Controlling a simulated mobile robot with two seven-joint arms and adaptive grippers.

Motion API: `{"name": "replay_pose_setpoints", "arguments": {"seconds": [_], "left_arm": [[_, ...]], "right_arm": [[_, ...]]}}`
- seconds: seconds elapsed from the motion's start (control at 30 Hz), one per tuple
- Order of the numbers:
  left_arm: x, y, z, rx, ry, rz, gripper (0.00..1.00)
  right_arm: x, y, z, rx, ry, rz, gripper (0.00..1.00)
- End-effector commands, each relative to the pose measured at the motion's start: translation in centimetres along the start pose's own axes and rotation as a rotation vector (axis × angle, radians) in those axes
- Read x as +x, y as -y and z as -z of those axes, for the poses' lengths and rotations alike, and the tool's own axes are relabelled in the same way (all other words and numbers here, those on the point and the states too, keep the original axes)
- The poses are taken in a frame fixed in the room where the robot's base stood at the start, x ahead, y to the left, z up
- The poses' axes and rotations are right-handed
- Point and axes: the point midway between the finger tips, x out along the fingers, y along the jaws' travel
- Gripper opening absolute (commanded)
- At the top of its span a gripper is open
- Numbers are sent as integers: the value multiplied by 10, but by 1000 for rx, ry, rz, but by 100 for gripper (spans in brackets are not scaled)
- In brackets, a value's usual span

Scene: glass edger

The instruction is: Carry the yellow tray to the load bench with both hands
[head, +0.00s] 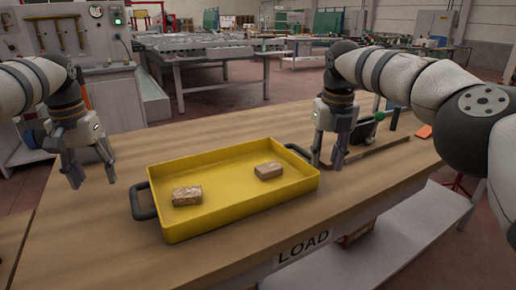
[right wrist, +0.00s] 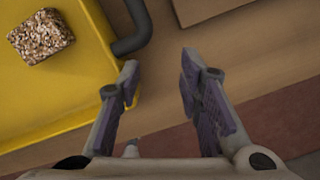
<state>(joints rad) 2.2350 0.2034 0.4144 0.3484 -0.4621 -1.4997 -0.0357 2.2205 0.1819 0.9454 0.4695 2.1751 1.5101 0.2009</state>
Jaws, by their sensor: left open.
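The yellow tray (head: 230,213) rests level on the wooden bench (head: 110,245) marked LOAD. It has a dark handle at each end and holds a speckled block (head: 187,196) and a tan block (head: 268,171). My left gripper (head: 90,180) is open and empty, left of the tray and apart from its left handle (head: 143,201). My right gripper (head: 328,164) is just beyond the right handle (head: 298,151). The right wrist view shows its fingers (right wrist: 160,72) spread and empty, with the tray handle (right wrist: 134,32) near the left finger, not between them.
A dark upright item with a green knob (head: 379,116), a flat wooden strip (head: 378,150) and an orange item (head: 424,131) are on the bench right of the tray. A lower white shelf (head: 370,262) is in front. Bare bench top lies left of the tray.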

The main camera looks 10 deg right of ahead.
Motion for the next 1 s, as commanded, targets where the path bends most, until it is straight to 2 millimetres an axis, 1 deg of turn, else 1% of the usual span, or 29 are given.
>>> {"name": "replay_pose_setpoints", "arguments": {"seconds": [0.07, 0.3, 0.37, 0.47, 0.6, 0.7, 0.8, 1.0], "left_arm": [[0, 0, 0, 0, 0, 0, 54], [0, 0, 0, 0, 0, 0, 54], [0, 0, 0, 0, 0, 0, 54], [0, 0, 0, 0, 0, 0, 54], [0, 0, 0, 0, 0, 0, 54], [0, 0, 0, 0, 0, 0, 54], [0, 0, 0, 0, 0, 0, 54], [0, 0, 0, 0, 0, 0, 54]], "right_arm": [[0, 0, 0, 0, 0, -2, 54], [0, 0, 0, 0, 0, -2, 54], [0, 3, 0, 1, 0, -2, 54], [0, 20, 0, 3, -1, -2, 54], [0, 49, 0, 5, 1, -2, 54], [1, 62, 0, 2, 0, -2, 54], [0, 68, 0, 0, 0, -2, 54], [0, 69, 0, -1, 0, -1, 54]]}}
